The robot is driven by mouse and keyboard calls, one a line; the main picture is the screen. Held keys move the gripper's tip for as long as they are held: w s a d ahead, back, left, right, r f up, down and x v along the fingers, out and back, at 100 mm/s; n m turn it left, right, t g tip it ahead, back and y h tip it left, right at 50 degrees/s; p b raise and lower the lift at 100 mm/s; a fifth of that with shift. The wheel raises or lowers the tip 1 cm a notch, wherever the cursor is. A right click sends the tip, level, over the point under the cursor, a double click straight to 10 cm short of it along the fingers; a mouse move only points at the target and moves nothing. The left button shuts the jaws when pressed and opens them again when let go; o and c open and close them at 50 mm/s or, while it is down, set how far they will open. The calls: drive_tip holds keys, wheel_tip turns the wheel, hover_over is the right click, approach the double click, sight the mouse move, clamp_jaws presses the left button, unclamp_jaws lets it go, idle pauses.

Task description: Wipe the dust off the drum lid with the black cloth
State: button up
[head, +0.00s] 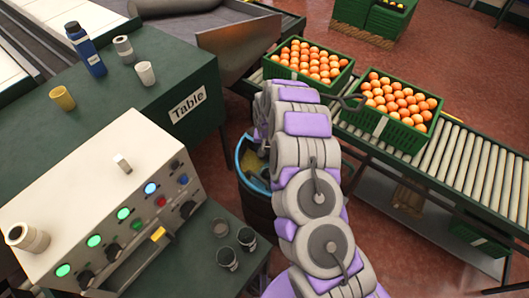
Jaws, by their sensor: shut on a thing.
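The drum (258,205) stands between the green table and the conveyor. It has a blue rim and a dark body. Its lid (250,163) shows yellowish dust on the left part. My arm covers the right part. My arm bends over and comes down at the drum. My gripper (263,148) shows only as a small grey part over the lid, mostly hidden behind my arm. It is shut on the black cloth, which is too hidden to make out. I cannot tell whether the cloth touches the lid.
A green table (150,105) with a blue bottle (87,52) and cups is at the left. A control panel (100,185) and a low dark shelf with several small cups are nearer. Two green crates of oranges (309,83) (392,132) stand on the roller conveyor (468,178) at the right.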

drive_tip(key=shift+d+r+p, duration=0.25)
drive_tip(key=shift+p, duration=0.15)
drive_tip(key=shift+s, duration=0.25)
drive_tip(key=shift+s+a+r+p, duration=0.1)
drive_tip(key=shift+s+a+p, duration=1.1)
drive_tip(key=shift+p, duration=0.15)
drive_tip(key=shift+s+a+p, duration=0.45)
drive_tip(key=shift+s+a, duration=0.05)
drive_tip(key=shift+s, duration=0.25)
drive_tip(key=shift+s+a+p, duration=0.45)
drive_tip(key=shift+s+a, duration=0.05)
drive_tip(key=shift+s, duration=0.2)
